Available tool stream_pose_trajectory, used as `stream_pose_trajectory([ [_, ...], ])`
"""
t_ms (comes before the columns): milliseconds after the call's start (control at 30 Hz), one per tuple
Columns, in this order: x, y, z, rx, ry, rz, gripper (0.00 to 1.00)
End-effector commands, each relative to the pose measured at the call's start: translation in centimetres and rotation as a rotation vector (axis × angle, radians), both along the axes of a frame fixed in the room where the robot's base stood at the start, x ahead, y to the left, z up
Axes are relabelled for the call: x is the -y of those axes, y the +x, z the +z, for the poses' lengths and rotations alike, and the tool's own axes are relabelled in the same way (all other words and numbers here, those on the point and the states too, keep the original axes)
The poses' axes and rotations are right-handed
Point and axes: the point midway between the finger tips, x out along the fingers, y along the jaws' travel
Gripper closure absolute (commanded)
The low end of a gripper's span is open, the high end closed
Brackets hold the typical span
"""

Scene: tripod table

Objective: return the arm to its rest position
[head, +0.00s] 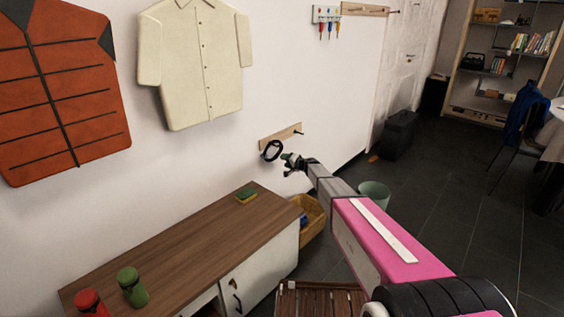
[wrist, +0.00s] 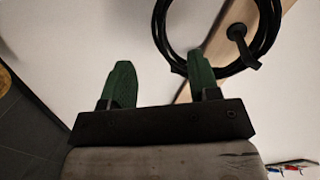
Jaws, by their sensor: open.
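My gripper (head: 290,161) is at the end of my outstretched arm, close to the wall. In the wrist view my gripper (wrist: 152,85) shows two green fingers set apart with nothing between them. A black coiled ring (head: 272,150) hangs at a wooden peg rail (head: 281,137) just left of the gripper in the head view. In the wrist view the black ring (wrist: 160,40) is beyond the fingers, around or against a dark peg (wrist: 242,45). The right finger overlaps the ring in the picture; I cannot tell whether they touch.
A wooden-topped cabinet (head: 180,235) below holds a red jar (head: 88,302), a green jar (head: 131,287) and a sponge (head: 246,195). A yellow crate (head: 312,214) and a green bin (head: 374,192) stand near my arm. Open dark floor (head: 450,215) lies to the right.

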Motion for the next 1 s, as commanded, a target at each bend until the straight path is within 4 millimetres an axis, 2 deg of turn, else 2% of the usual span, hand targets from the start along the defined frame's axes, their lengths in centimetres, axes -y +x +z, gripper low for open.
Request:
stream_pose_trajectory([
  [33, 0.9, -1.0, 0.3, 0.0, 0.0, -0.001, 0.44],
  [300, 4.5, -3.7, 1.2, 0.0, 0.0, 0.0, 0.44],
  [467, 5.5, -5.4, 1.5, -0.007, -0.019, 0.013, 0.44],
  [567, 6.0, -8.1, 1.5, -0.026, -0.067, 0.048, 0.44],
  [767, 8.1, -17.2, 1.0, -0.114, -0.253, 0.156, 0.44],
  [1000, 12.9, -30.0, 0.2, -0.291, -0.551, 0.261, 0.44],
])
